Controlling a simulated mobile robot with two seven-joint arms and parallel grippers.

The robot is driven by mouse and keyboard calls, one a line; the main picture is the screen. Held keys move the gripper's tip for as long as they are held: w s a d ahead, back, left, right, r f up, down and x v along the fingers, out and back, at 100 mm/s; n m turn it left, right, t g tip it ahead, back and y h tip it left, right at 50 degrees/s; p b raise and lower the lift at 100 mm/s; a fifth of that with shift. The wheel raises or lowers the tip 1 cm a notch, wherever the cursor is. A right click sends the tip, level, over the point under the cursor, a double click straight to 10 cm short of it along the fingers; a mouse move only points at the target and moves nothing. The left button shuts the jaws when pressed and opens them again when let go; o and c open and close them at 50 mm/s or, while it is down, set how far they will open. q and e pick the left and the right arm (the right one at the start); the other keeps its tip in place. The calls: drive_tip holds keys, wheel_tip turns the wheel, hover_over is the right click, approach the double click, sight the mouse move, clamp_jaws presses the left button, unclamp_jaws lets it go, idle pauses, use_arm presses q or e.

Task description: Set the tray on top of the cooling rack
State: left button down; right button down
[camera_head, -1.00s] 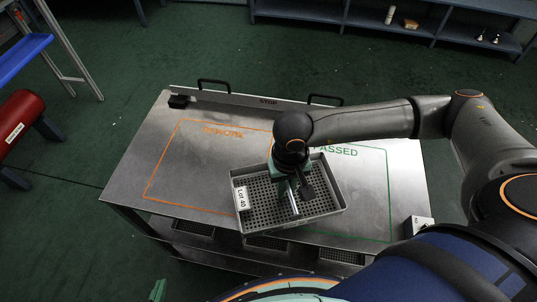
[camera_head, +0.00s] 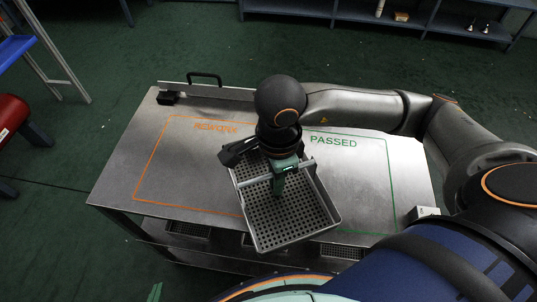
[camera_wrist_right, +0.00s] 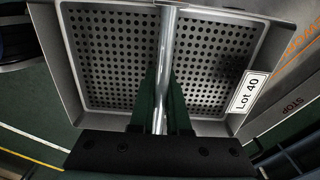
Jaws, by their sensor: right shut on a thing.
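The tray (camera_head: 262,240) is a grey perforated metal box with a bar across its middle. My right gripper (camera_head: 279,186) is shut on that bar. The bar (camera_wrist_right: 163,70) lies between the green fingers in the right wrist view, which also shows a "Lot 40" label (camera_wrist_right: 249,92). The tray is turned askew over the front middle of a metal-topped rack (camera_head: 125,175), apparently the cooling rack. I cannot tell how high it is above the top. A small green tip, seemingly my left gripper (camera_head: 155,292), shows at the bottom edge; its jaws cannot be judged.
The top has an orange "REWORK" outline (camera_head: 137,180) on the left and a green "PASSED" outline (camera_head: 390,185) on the right. A raised back edge carries a black handle (camera_head: 204,78). Perforated trays (camera_head: 187,230) sit below the top. A small white block (camera_head: 424,212) stands at the right corner.

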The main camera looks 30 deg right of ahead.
drive_tip(key=m, duration=0.2)
drive_tip(key=r+m, duration=0.1)
drive_tip(key=m+b, duration=0.1)
drive_tip(key=m, duration=0.1)
drive_tip(key=shift+s+d+r+m, duration=0.15)
drive_tip(key=shift+s+d+m, duration=0.05)
drive_tip(key=shift+s+m, duration=0.15)
drive_tip(key=w+d+f, duration=0.1)
drive_tip(key=w, duration=0.2)
drive_tip(key=w+d+f, duration=0.1)
drive_tip(key=w, duration=0.2)
drive_tip(key=w+d+f, duration=0.1)
drive_tip(key=w+f, duration=0.1)
drive_tip(key=w, duration=0.1)
drive_tip(key=shift+f, duration=0.1)
drive_tip(key=w+f, duration=0.1)
drive_tip(key=f, duration=0.1)
drive_tip(key=w+d+f, duration=0.1)
drive_tip(key=w+f, duration=0.1)
drive_tip(key=shift+w+f, duration=0.3)
drive_tip(key=shift+f, duration=0.05)
drive_tip(key=shift+w+f, duration=0.35)
drive_tip(key=shift+f, duration=0.3)
wheel_tip(320, 180, down, 3)
drive_tip(key=shift+r, duration=0.15)
drive_tip(key=c, duration=0.9)
unclamp_jaws()
drive_tip(key=shift+p, duration=0.3)
